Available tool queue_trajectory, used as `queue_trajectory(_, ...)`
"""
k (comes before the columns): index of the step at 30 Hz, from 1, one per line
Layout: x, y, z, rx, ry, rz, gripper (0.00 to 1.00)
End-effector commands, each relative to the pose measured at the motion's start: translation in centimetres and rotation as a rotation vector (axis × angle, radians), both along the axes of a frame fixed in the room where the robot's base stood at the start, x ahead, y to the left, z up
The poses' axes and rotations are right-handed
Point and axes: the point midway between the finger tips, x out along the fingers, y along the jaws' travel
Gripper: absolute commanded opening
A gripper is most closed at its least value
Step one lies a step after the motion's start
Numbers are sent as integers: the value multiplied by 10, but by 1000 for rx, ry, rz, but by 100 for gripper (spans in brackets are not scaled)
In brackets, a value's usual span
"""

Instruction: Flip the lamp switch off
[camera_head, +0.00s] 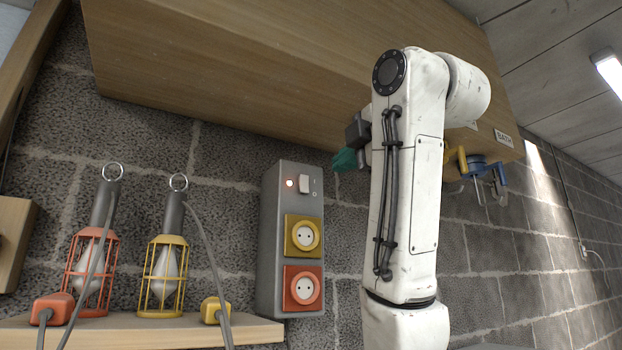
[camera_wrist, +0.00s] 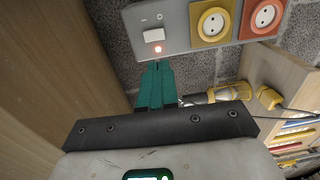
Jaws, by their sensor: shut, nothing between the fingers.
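The grey switch box (camera_head: 265,240) is mounted upright on the block wall. My gripper (camera_head: 343,160) has teal fingers, to the right of and a little above the switch in the head view. In the wrist view its fingers (camera_wrist: 156,68) are shut together and empty. No contact with the switch shows.
Yellow (camera_head: 303,236) and orange (camera_head: 302,289) sockets sit below the switch. An orange caged lamp (camera_head: 90,272) and a yellow caged lamp (camera_head: 163,275) stand on a wooden shelf (camera_head: 150,333) at left. A wooden cabinet (camera_head: 230,65) overhangs the box; hooks hang beneath it at right.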

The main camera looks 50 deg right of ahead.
Motion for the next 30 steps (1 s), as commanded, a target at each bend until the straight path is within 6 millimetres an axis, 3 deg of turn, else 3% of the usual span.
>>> queue_trajectory(15,94,-26,-1,1,5,1,0)
queue_trajectory(21,111,-31,-4,1,3,0,0)
queue_trajectory(30,115,-33,-5,-1,1,0,0)
